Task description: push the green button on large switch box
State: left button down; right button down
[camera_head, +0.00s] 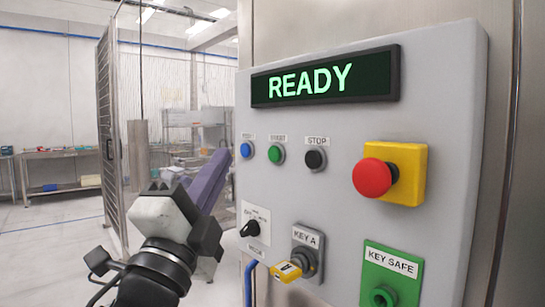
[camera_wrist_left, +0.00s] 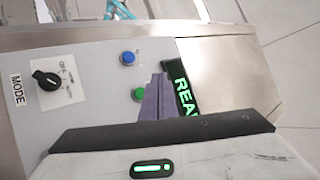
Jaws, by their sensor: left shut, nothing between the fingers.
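The large grey switch box (camera_head: 345,130) has a lit display (camera_head: 325,80) reading READY. The green button (camera_head: 276,154) is in the upper row, between the blue button (camera_head: 247,150) and the black STOP button (camera_head: 315,159). My left gripper (camera_head: 225,157) has its purple fingers shut and empty, pointing toward the box just left of the blue button. In the left wrist view the shut fingers (camera_wrist_left: 161,78) overlap the edge of the display, and the green button (camera_wrist_left: 138,94) shows right beside them, partly covered. Contact cannot be told. My right gripper is not in view.
A red emergency button (camera_head: 372,178) sticks out on a yellow block at right. Below are a mode knob (camera_head: 252,229), KEY A switch (camera_head: 305,255) with a yellow tag, and a green KEY SAFE block (camera_head: 392,270). A mesh fence (camera_head: 108,120) stands at left.

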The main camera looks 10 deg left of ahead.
aim_at(274, 154)
pick_arm(q)
jog(key=w+d, duration=0.4)
jog(key=w, duration=0.1)
jog(key=shift+h+b, duration=0.3)
jog(key=shift+b, duration=0.1)
jog(key=shift+w, duration=0.1)
dwell(1.2)
jog(key=shift+d, duration=0.1)
dwell(0.4)
jog(key=shift+w+d, duration=0.2)
jog(key=shift+w, duration=0.1)
jog(key=shift+w+d, duration=0.1)
jog(key=shift+w, duration=0.05)
dwell(0.3)
